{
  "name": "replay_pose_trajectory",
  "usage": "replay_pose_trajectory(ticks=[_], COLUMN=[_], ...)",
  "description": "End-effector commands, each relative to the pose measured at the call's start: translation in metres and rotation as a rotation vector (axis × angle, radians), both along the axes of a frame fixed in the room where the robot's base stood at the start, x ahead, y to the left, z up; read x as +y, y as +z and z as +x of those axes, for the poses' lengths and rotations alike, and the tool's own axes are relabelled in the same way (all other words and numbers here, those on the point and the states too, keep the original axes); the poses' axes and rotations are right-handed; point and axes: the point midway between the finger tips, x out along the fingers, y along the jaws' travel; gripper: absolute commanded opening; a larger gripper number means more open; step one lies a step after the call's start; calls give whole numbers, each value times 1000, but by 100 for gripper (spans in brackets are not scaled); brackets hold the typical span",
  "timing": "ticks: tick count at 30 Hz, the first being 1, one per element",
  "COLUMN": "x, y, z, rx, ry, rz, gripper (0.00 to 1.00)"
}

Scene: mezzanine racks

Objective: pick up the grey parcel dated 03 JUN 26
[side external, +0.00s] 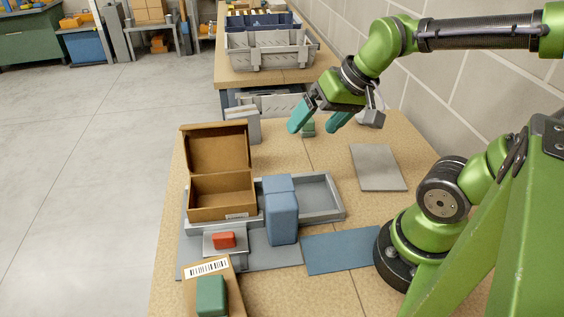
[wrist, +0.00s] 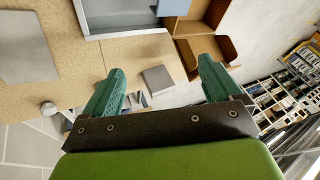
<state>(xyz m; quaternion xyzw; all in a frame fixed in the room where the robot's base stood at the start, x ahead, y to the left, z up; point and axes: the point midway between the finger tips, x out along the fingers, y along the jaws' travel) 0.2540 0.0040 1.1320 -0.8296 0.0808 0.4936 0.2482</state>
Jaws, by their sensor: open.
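My gripper (side external: 318,120) has teal fingers, open and empty, above the far part of the bench. In the wrist view, my gripper (wrist: 160,85) has its fingers wide apart, with a small grey block (wrist: 158,80) showing between them, well below. This seems to be the grey block (side external: 241,126) behind the open carton in the side view. A flat grey slab (side external: 378,167) lies on the bench at right; it seems to be the slab (wrist: 24,46) at left in the wrist view. No date can be read, so I cannot tell which grey thing is the dated parcel.
An open cardboard carton (side external: 222,195), a grey tray (side external: 338,213) and an upright blue parcel (side external: 282,215) stand mid-bench. A blue mat (side external: 340,252) is bare. A wall runs along the right.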

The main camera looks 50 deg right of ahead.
Motion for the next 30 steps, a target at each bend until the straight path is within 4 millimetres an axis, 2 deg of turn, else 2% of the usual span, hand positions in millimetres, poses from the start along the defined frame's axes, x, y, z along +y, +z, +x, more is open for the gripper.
replay_pose_trajectory(ticks=[5,11,18,24,28,30], x=[-41,-89,-158,-217,-241,-243], y=[-19,-46,-90,-122,-121,-103], z=[43,90,141,176,197,210], rx=[175,345,513,613,655,669], ry=[-216,-490,-821,-1041,-1104,-1096], rz=[139,392,790,1180,1407,1494], gripper=[92,92,92,92,92,92])
